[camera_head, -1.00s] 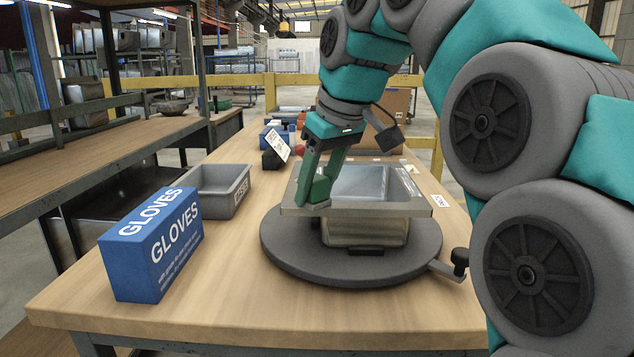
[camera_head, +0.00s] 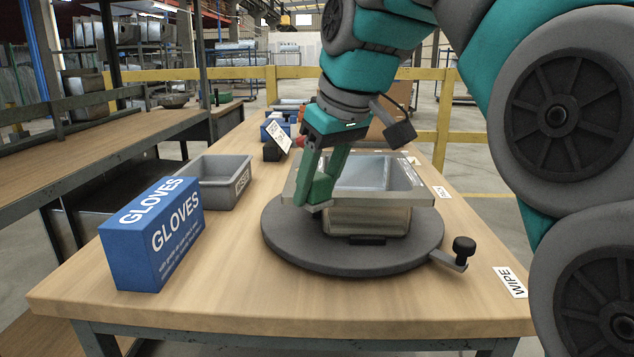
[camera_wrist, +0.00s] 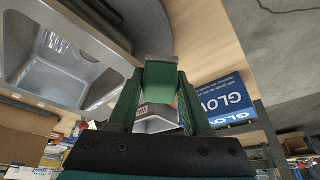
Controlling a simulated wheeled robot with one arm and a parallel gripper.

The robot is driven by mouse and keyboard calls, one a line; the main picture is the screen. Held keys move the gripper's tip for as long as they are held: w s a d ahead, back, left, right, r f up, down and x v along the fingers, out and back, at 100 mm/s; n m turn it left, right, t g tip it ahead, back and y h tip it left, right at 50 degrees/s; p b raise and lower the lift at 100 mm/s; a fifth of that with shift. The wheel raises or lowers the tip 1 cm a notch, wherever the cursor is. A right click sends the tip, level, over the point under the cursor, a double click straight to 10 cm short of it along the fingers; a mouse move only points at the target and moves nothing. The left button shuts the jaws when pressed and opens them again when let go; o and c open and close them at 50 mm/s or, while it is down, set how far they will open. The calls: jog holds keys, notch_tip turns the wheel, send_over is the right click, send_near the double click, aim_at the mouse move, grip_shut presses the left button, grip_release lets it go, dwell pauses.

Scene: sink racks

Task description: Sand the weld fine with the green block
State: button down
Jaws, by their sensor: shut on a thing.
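My gripper (camera_head: 318,188) is shut on the green block (camera_wrist: 160,76). In the wrist view the block sits between the two green fingers, with a grey face at its far end. In the head view the block is low at the front left corner of the sink (camera_head: 375,203), at its rim; I cannot tell whether it touches. The metal sink lies on a round grey turntable (camera_head: 285,245). Its basin also shows at the left of the wrist view (camera_wrist: 55,75). I cannot make out the weld; the block and fingers cover part of that corner.
A blue gloves box (camera_head: 150,240) stands at the front left of the wooden bench (camera_head: 240,305). A grey bin (camera_head: 222,190) stands behind it. A black knob (camera_head: 464,246) sticks out right of the turntable. A WIPE label (camera_head: 511,282) lies at the right edge.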

jog(key=shift+r+p, duration=2.1)
jog(key=shift+r, duration=0.9)
jog(key=shift+a, duration=0.15)
